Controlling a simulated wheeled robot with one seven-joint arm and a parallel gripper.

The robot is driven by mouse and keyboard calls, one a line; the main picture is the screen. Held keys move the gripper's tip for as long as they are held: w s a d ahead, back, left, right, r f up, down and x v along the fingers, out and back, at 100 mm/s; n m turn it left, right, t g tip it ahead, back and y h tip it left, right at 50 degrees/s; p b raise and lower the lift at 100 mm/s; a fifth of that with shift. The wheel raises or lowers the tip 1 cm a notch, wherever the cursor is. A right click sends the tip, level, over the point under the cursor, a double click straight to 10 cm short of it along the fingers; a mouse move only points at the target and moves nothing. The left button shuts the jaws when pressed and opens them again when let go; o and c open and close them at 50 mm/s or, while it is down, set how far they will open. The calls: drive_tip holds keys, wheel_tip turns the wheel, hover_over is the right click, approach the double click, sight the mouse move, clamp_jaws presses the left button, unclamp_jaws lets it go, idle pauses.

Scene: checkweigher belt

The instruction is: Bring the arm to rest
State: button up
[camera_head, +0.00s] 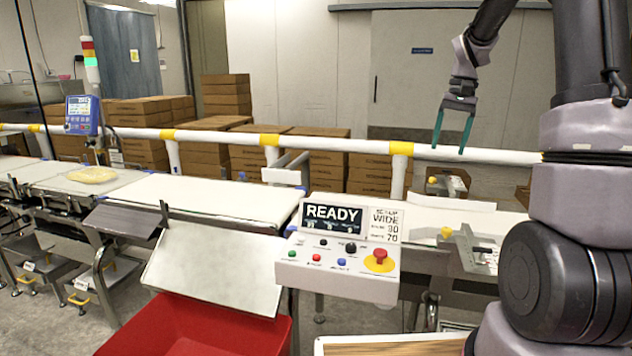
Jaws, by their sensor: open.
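My gripper (453,130) hangs in the air at the upper right, with its two teal fingers pointing down and spread apart. It is open, and nothing shows between the fingers. It appears in front of the white rail with yellow bands (340,143) and the back wall. My arm comes down to it from the top right, and its larger links fill the right side of the view.
A control box (338,267) with a READY display stands front centre. A red bin (200,330) sits below a sloping metal chute (215,265). A yellowish package (93,174) lies on the left belt (50,184). Stacked cartons (203,150) stand behind the rail.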

drive_tip(key=s+a+r+t, duration=0.2)
drive_tip(key=s+a+r, duration=0.1)
drive_tip(key=s+r, duration=0.3)
drive_tip(key=s+a+r+t, duration=0.2)
drive_tip(key=s+a+r, duration=0.15)
drive_tip(key=s, duration=0.35)
drive_tip(key=s+a+n+t, duration=0.1)
drive_tip(key=s+a+t, duration=0.2)
drive_tip(key=s, duration=0.8)
drive_tip(key=shift+s+a+t, duration=0.3)
drive_tip(key=shift+s+a, duration=0.1)
drive_tip(key=shift+a, duration=0.1)
